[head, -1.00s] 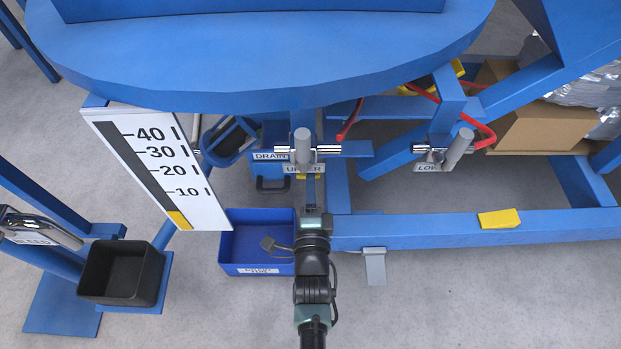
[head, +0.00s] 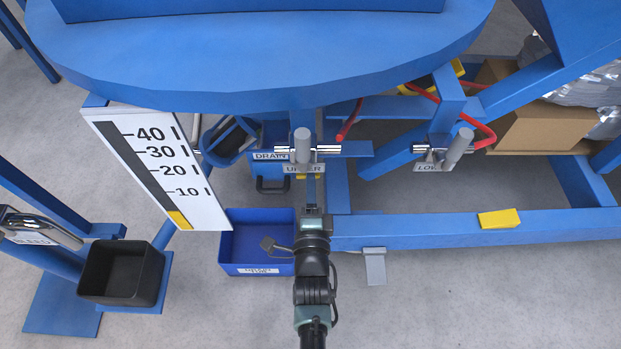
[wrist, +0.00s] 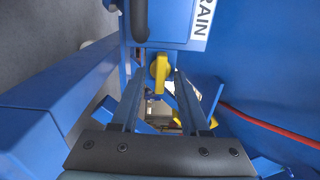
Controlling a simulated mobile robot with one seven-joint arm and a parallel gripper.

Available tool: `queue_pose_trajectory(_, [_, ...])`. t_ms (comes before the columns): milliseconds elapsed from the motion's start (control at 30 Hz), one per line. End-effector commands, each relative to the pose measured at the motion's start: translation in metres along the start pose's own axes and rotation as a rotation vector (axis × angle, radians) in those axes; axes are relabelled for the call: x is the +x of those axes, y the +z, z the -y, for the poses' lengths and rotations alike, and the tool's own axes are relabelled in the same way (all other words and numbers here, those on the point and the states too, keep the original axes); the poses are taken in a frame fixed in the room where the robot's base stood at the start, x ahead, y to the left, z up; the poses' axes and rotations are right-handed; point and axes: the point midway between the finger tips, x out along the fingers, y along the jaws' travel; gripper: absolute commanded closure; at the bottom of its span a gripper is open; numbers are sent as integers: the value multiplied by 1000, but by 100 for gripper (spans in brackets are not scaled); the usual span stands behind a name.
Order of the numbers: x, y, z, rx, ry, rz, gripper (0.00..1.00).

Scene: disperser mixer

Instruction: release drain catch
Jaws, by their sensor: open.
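A yellow catch-like part (wrist: 160,70) sits on a blue bracket below the DRAIN label (wrist: 202,15) in the wrist view. I take it to be the drain catch. In the head view only a sliver of yellow (head: 308,177) shows under the UPPER label. My gripper (wrist: 158,76) is open, with its two fingertips on either side of the yellow part's line. I cannot tell whether either finger touches it. In the head view my gripper (head: 312,208) reaches in under the UPPER handle, and its fingertips are hard to make out.
The UPPER handle (head: 302,148) stands above my gripper; the LOWER handle (head: 457,150) is to the right. A blue bin (head: 238,243) lies left of my arm. A blue frame beam (head: 420,232) runs right. A red hose (wrist: 265,125) passes right in the wrist view.

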Motion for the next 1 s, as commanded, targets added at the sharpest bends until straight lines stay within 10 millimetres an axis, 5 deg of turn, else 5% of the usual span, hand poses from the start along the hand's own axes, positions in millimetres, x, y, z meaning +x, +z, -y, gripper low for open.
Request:
queue_pose_trajectory(167, [-19,0,2,-1,4,0,55])
queue_pose_trajectory(600, [-110,0,2,0,4,1,55])
queue_pose_trajectory(1000, [-129,0,0,0,0,0,55])
